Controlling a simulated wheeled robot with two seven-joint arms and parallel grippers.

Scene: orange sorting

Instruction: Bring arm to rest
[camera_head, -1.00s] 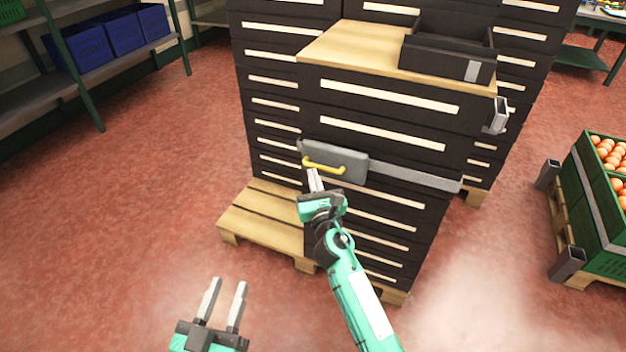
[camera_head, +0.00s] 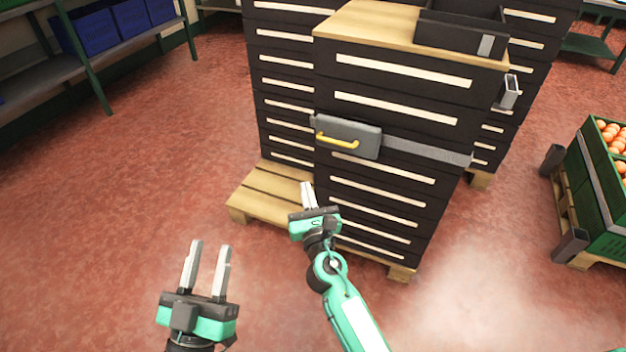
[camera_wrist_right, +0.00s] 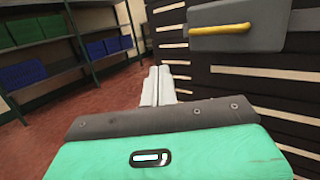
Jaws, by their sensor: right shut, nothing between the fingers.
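My right gripper (camera_head: 308,196) is in the middle of the head view, in front of the stack of black crates. It is shut and empty, and its closed fingers also show in the right wrist view (camera_wrist_right: 159,86). It is apart from the grey latch box with a yellow handle (camera_head: 346,137), which is above and to the right of its fingertips. That box also shows in the right wrist view (camera_wrist_right: 238,26). My left gripper (camera_head: 209,246) is at the lower left of the head view. Its two fingers are apart with nothing between them, over the red floor.
The black crate stack (camera_head: 385,185) stands on a wooden pallet (camera_head: 268,197), with a grey strap (camera_head: 425,152) around it. An open black crate (camera_head: 462,37) sits on top. A green crate of oranges (camera_head: 600,205) is at the right. Shelves (camera_head: 45,75) stand at the left. The floor at left is clear.

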